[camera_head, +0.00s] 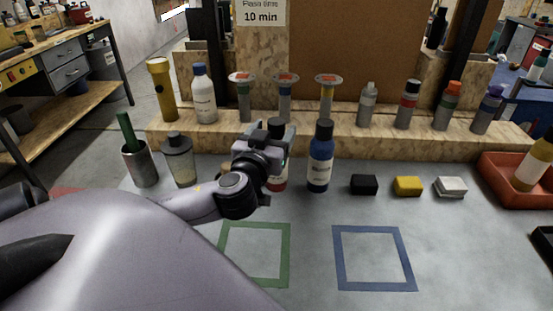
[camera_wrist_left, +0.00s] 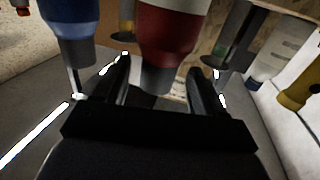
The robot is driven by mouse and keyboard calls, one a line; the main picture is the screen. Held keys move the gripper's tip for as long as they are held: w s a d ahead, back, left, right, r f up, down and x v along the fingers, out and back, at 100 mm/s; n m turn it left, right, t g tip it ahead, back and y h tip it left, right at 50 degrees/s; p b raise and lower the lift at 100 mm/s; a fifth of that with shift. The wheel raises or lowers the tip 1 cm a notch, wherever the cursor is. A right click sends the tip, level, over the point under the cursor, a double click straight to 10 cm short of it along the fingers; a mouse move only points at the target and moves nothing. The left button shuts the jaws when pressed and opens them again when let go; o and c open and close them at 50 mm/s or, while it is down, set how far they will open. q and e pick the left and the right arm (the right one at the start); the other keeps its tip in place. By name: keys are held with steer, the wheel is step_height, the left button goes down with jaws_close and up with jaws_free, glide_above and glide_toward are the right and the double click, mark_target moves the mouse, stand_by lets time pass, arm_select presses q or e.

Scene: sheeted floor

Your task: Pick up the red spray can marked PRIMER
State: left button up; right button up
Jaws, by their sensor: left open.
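A red can (camera_head: 279,184) stands on the grey surface, mostly hidden behind my left gripper in the head view; its dark top and lower red part show. I cannot read its label. In the left wrist view, which looks inverted, the red can (camera_wrist_left: 168,35) has a white band and a dark grey cap end lying between the fingers in the picture. My left gripper (camera_head: 278,140) is at the can, and its open fingers also show in the wrist view (camera_wrist_left: 160,75). I see no clear contact. My right gripper is not in view.
A blue can (camera_head: 320,160) stands close to the right of the red one. A grey bottle (camera_head: 180,160) and a cup (camera_head: 139,165) stand left. Several cans and bottles line the wooden ledge (camera_head: 350,138) behind. Green (camera_head: 285,258) and blue (camera_head: 375,287) squares in front are empty.

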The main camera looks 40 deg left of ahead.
arm_select(q)
steer(key=shift+p+x, duration=0.45)
steer(key=shift+x, duration=1.5)
steer(key=shift+r, duration=0.1)
jaws_close()
